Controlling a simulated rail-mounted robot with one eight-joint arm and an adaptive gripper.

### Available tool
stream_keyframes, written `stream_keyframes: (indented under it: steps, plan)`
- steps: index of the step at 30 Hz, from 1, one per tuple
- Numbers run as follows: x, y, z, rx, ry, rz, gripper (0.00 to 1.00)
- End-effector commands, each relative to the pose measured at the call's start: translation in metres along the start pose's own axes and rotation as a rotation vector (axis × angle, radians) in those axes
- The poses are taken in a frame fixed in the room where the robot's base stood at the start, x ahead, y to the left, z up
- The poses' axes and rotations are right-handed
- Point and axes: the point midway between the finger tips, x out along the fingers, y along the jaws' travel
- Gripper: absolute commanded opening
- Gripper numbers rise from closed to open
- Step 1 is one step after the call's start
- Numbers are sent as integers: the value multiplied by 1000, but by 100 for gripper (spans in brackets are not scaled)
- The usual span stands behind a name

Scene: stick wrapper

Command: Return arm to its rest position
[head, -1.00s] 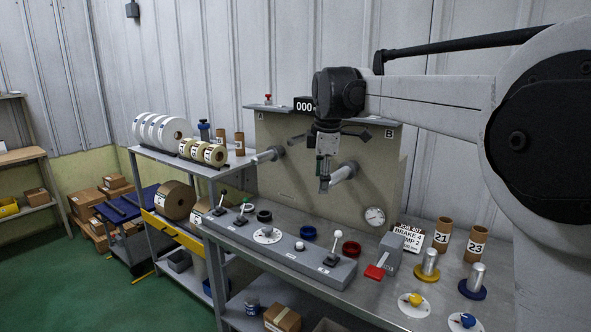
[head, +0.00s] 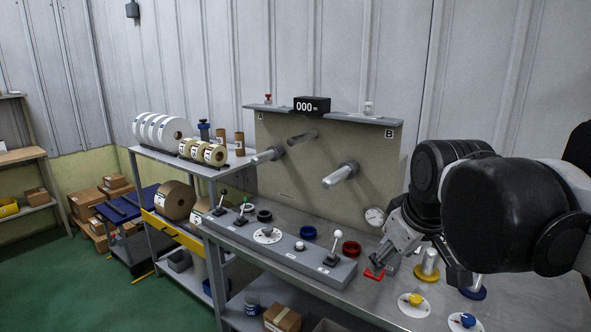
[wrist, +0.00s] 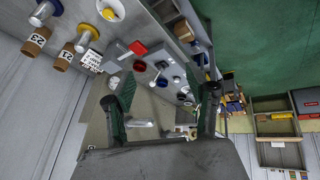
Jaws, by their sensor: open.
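My gripper (head: 378,264) is at the right side of the bench in the head view, low in front of the panel's right end and over the area of the red paddle (head: 374,273). In the wrist view my gripper (wrist: 165,95) shows two dark fingers spread wide, with nothing held between them. In the head view my folded arm hides the numbered brown tubes and part of the yellow-based post (head: 429,264).
The upright panel (head: 290,180) carries bare spindles (head: 342,174) and a counter (head: 311,104). A control box (head: 285,247) with levers stands before it. A shelf with white rolls (head: 160,130) is at left. In the wrist view, tubes 23 (wrist: 37,41) and 21 (wrist: 64,56) stand beside posts.

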Motion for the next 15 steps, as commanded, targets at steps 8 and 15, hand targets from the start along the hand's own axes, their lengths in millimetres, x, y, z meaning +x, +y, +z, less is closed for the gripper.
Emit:
stream_keyframes:
  steps: [8, 15]
  plan:
    - [12, -26, 88, 294, 66, 39, 52]
    - [24, -41, 130, 454, 105, 53, 52]
